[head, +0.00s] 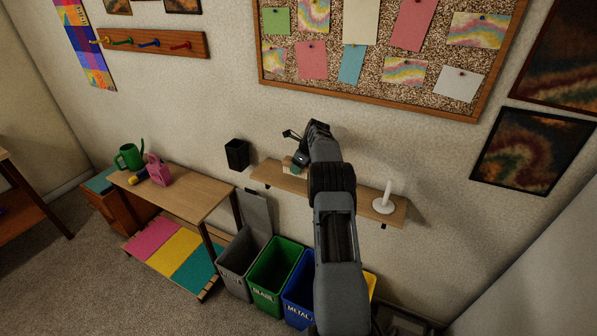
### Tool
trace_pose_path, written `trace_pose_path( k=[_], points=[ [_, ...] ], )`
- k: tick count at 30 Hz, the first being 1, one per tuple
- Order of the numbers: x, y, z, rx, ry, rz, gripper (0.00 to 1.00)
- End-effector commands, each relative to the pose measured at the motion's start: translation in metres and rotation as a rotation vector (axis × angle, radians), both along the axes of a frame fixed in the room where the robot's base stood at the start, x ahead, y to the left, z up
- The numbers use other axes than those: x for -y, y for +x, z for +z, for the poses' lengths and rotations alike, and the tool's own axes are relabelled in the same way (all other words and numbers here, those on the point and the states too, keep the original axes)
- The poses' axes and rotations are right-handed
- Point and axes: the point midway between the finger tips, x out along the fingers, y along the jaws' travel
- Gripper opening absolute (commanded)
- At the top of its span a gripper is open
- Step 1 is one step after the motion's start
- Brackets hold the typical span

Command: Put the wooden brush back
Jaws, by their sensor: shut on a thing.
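My arm reaches up across the middle of the head view to the wall shelf, and its wrist bends down and left. My gripper (299,158) is small and dark at the shelf's left half, partly hidden by my wrist. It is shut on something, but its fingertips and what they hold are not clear. I cannot make out the wooden brush for certain. A black open-topped holder (237,154) is on the wall to the left of my gripper.
The wooden wall shelf (267,175) bears a small pale box with a green top (289,170) close to my gripper and a white candle holder (384,204) at right. Grey, green (272,278) and blue bins stand below. A wooden table (190,194) with a watering can (129,157) is at left.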

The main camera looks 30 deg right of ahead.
Motion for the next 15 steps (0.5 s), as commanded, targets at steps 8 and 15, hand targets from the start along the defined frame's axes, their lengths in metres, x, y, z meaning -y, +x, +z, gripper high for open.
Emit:
trace_pose_path(
  k=[8, 15],
  points=[
    [0.001, 0.004, -0.016, -0.002, 0.001, -0.001, 0.29],
    [0.001, 0.004, -0.035, 0.000, -0.001, 0.000, 0.29]
  ],
)
